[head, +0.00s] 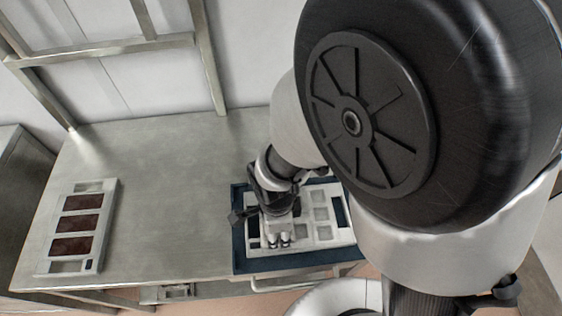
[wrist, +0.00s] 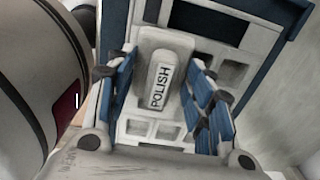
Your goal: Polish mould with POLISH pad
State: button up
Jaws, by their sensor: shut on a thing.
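The POLISH pad (wrist: 161,88) is a grey block with a raised pale label reading POLISH. It lies between the blue-lined fingers of my gripper (wrist: 163,78) in the wrist view, and they are shut on it. In the head view my gripper (head: 279,238) points down over a pale panel (head: 325,233) with square recesses. This panel lies in a blue tray (head: 240,262). I cannot tell whether the pad touches the panel. A second pale panel (head: 73,253) with dark brown rectangular cavities lies at the left of the table. I cannot tell which panel is the mould.
The metal table (head: 165,190) is bare between the two panels. A metal frame (head: 110,48) stands along its back edge against the wall. A metal handle or rail (head: 290,282) shows at the front edge below the blue tray. My arm hides the right side.

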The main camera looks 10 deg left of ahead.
jog(key=shift+w+d+r, duration=0.1)
jog(key=shift+w+d, duration=0.15)
jog(key=shift+d, duration=0.65)
jog(key=shift+w+d, duration=0.2)
jog(key=shift+d, duration=0.75)
jog(key=shift+w+d+r, duration=0.1)
jog(key=shift+w+d, duration=0.15)
jog(key=shift+d, duration=0.65)
jog(key=shift+w+d+f, duration=0.1)
jog(key=shift+w+d, duration=0.15)
jog(key=shift+d, duration=0.7)
jog(key=shift+w+d+f, duration=0.1)
jog(key=shift+w+d, duration=0.15)
jog(key=shift+d, duration=0.7)
jog(key=shift+w+d+f, duration=0.1)
jog(key=shift+w+d, duration=0.15)
jog(key=shift+d, duration=0.7)
jog(key=shift+a, duration=0.15)
jog(key=shift+s+a+r, duration=0.1)
jog(key=shift+s+a, duration=0.1)
jog(key=shift+a, duration=0.5)
jog(key=shift+s+a, duration=0.15)
jog(key=shift+a, duration=0.55)
jog(key=shift+s+a, duration=0.25)
jog(key=shift+a, duration=0.4)
jog(key=shift+s+a, duration=0.2)
jog(key=shift+a, duration=0.45)
jog(key=shift+a, duration=0.1)
